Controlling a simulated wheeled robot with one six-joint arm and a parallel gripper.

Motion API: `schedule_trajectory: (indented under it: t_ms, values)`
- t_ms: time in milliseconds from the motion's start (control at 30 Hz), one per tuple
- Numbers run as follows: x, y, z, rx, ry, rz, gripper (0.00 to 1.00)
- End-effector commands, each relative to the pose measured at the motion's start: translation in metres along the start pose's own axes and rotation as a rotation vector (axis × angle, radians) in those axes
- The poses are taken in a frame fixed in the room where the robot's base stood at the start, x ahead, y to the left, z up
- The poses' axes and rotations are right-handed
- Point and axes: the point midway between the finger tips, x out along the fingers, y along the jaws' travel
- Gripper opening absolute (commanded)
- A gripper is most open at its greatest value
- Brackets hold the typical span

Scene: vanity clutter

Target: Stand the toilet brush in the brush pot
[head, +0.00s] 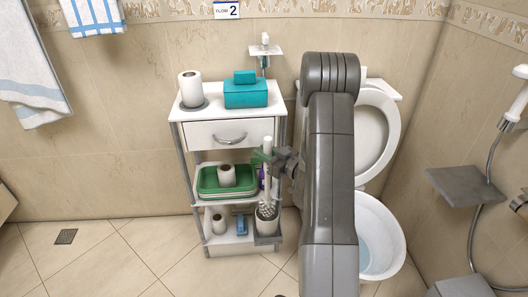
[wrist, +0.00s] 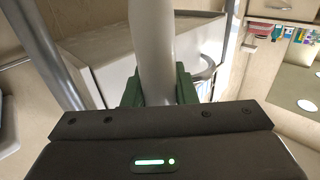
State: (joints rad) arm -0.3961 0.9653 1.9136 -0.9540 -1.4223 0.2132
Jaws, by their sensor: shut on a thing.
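The toilet brush (head: 267,146) has a white handle and pale bristles, and hangs about upright in front of the shelf unit's right side. My gripper (head: 264,157) is shut on its handle, with green fingers on either side. In the wrist view the white handle (wrist: 151,45) rises between the green fingers (wrist: 158,90). The wrist view hides the bristles and pot.
The white shelf unit (head: 205,133) stands just left of my gripper, with a teal box (head: 245,94) and paper roll (head: 190,88) on top. A green basin (head: 208,181) sits on its middle shelf.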

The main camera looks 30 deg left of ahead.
Motion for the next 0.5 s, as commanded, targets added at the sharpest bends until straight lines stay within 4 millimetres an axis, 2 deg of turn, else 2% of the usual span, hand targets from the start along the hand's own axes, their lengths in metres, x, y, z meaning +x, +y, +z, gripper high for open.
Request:
schedule_trajectory:
  t_ms: [33,500]
  values:
    - [0.0,0.0,0.008,0.0,0.001,0.0,0.02]
    - [0.0,0.0,0.045,0.0,0.001,0.0,0.02]
